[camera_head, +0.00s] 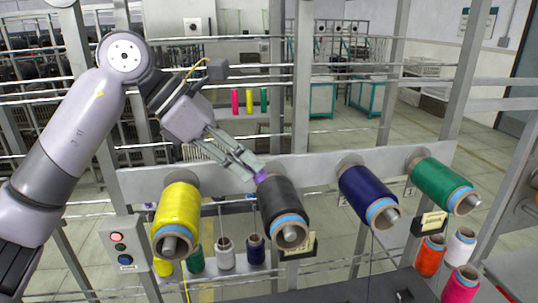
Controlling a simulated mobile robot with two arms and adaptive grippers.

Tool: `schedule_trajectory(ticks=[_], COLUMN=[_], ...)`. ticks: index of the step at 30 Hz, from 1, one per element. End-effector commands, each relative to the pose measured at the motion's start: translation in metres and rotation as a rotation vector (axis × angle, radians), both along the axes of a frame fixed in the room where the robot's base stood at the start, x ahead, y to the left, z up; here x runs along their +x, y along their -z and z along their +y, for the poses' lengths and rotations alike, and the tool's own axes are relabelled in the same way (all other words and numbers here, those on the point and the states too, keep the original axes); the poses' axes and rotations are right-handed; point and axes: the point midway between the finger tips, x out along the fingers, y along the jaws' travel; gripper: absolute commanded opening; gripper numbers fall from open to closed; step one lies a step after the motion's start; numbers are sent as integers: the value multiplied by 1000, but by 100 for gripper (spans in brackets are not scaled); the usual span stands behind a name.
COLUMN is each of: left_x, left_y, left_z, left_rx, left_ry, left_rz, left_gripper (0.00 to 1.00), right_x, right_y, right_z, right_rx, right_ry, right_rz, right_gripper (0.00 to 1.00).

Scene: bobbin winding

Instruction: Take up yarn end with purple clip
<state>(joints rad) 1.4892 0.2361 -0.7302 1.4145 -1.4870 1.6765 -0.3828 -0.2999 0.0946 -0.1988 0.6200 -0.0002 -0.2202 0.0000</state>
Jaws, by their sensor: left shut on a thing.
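My left gripper (256,174) comes in from the upper left and is shut on the small purple clip (261,177). The clip is right at the upper left edge of the black yarn bobbin (280,205); I cannot tell whether it touches it. No loose yarn end can be made out at the clip; the fingers partly cover that spot. My right gripper is not in view.
A yellow bobbin (177,212) is to the left; a dark blue bobbin (367,196) and a green bobbin (442,184) are to the right. They sit on a grey rail (322,167). A button box (124,245) stands lower left. Small spools stand below, including an orange one (430,257).

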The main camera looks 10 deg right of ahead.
Motion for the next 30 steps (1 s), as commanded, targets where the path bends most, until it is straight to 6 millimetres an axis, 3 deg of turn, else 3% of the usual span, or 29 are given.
schedule_trajectory(ticks=[5,15,22,30], left_x=[0,0,0,0], left_y=[5,31,49,54], left_z=[-2,-15,-25,-29], left_rx=[0,-1,1,-1], left_ry=[-1,1,0,-1], left_rz=[1,1,0,-1], left_gripper=[0,0,0,0], right_x=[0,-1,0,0], right_y=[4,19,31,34], right_z=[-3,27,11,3], right_rx=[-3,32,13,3], right_ry=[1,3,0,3], right_rz=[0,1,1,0], right_gripper=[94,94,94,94])
